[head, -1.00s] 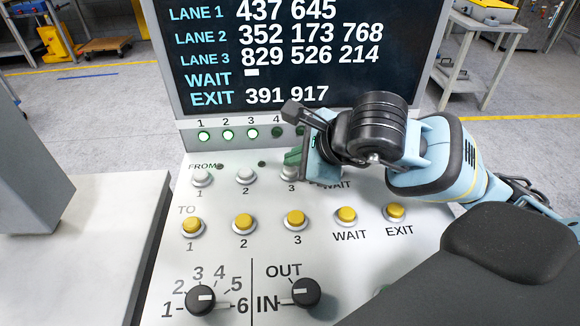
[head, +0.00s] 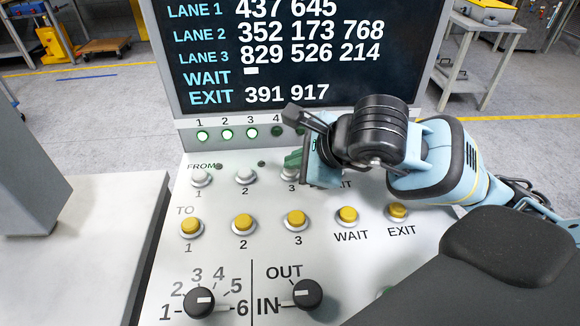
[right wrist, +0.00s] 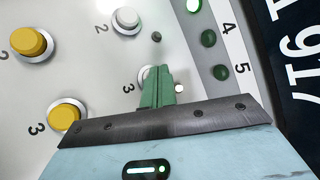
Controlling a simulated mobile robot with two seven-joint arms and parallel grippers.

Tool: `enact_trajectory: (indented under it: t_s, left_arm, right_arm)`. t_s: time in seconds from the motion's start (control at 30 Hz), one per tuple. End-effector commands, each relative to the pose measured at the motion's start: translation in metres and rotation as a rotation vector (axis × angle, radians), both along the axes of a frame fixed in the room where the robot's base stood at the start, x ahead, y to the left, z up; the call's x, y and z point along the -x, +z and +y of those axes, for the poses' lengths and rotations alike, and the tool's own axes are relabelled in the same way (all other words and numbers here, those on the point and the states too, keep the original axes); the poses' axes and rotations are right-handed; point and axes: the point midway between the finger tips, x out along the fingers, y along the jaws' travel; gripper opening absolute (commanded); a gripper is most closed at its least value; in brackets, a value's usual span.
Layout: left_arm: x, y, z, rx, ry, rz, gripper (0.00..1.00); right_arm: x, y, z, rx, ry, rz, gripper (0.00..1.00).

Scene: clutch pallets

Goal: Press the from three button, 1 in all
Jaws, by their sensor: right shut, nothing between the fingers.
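The from three button (head: 287,174) is a pale round button, third in the FROM row of the sloped console. My right gripper (head: 293,158) is shut and empty, with its green fingertips at this button. The fingers hide part of the button in the head view. In the right wrist view the closed green fingers (right wrist: 158,86) cover most of the button, and only an edge of its pale ring (right wrist: 143,73) shows beside them. I cannot tell whether they touch it or whether it is pressed in. My left gripper is not in view.
Pale FROM buttons 1 (head: 201,177) and 2 (head: 244,174) stand to the left. Yellow TO buttons (head: 295,219) line the row below, with two black knobs (head: 307,293) nearer me. The screen (head: 300,60) rises behind; lamps 1 to 3 glow green.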

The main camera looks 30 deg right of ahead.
Motion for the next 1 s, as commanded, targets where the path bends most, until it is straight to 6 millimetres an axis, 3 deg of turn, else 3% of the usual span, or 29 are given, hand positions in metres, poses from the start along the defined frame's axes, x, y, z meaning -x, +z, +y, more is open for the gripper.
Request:
enact_trajectory:
  t_s: [0.37,0.77,1.0]
  left_arm:
    - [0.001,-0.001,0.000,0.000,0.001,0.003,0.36]
    - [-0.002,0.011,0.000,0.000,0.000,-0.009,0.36]
    - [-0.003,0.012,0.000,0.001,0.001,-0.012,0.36]
  right_arm:
    - [0.000,-0.001,0.000,0.001,0.000,0.003,0.00]
    - [0.000,0.016,0.000,0.000,0.001,-0.002,0.00]
    - [0.000,0.016,0.000,0.000,0.001,0.002,0.00]
